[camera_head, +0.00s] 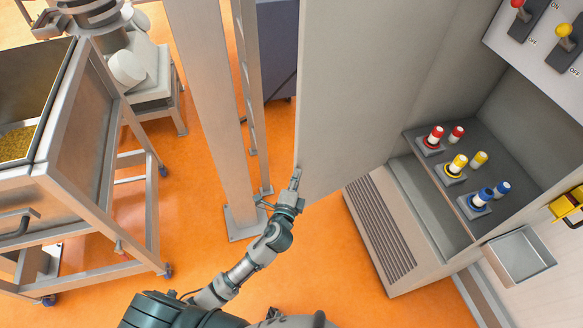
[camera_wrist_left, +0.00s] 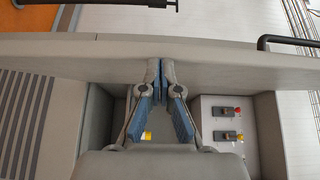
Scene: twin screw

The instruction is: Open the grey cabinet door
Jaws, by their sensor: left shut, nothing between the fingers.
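The grey cabinet door (camera_head: 355,90) stands swung open in the head view, with the cabinet (camera_head: 440,235) interior exposed to its right. In the left wrist view the door (camera_wrist_left: 60,48) runs across the upper part as a long grey panel. My left gripper (camera_head: 295,180) is at the door's lower left edge. In the left wrist view its blue-padded fingers (camera_wrist_left: 160,72) are shut and empty, with the tips overlapping the door; I cannot tell whether they touch it. A black handle (camera_wrist_left: 285,40) shows at the right there. My right gripper is not in view.
Inside the cabinet a dark shelf (camera_head: 465,172) holds red, yellow and blue cylinders. A grey metal post (camera_head: 210,110) stands close left of my left arm. A wheeled metal cart (camera_head: 85,160) is farther left. Orange floor (camera_head: 335,250) is clear below the door.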

